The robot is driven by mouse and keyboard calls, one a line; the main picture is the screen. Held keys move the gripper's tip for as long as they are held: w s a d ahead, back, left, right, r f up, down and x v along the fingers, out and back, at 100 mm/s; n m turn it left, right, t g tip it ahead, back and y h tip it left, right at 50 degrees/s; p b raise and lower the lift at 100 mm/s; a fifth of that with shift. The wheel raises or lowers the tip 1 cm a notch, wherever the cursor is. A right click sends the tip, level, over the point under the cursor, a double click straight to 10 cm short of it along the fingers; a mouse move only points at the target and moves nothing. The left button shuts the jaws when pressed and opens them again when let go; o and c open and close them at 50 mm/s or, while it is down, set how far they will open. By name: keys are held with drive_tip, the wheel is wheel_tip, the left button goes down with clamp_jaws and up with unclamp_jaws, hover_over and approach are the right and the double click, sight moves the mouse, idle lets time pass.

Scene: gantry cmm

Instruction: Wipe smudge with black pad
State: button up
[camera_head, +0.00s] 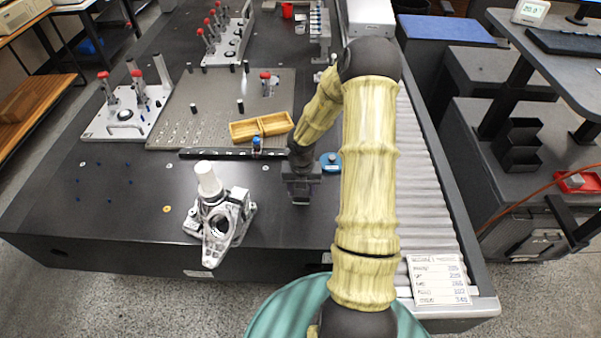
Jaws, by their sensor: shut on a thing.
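My gripper (301,186) points down over the dark granite table, right of the metal casting. It is shut on a dark block at its tips, which looks like the black pad (300,199). The pad is small and dark against the dark table, so I cannot tell whether it touches the surface. I cannot make out a smudge; the gripper and arm hide part of the table.
A grey metal casting with a white cylinder (208,180) stands left of my gripper. A wooden tray (262,127) and a blue disc (330,163) lie behind. A perforated plate (180,120) is farther back. The table's front left (110,215) is mostly clear.

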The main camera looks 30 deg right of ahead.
drive_tip(key=shift+s+r+p, duration=0.2)
drive_tip(key=shift+r+p, duration=0.15)
drive_tip(key=shift+r, duration=0.3)
drive_tip(key=shift+w+a+r+p, duration=0.1)
drive_tip(key=shift+a+r+p, duration=0.05)
drive_tip(key=shift+r+p, duration=0.9)
wheel_tip(320, 180, up, 2)
drive_tip(key=p, duration=0.3)
drive_tip(key=shift+r, duration=0.2)
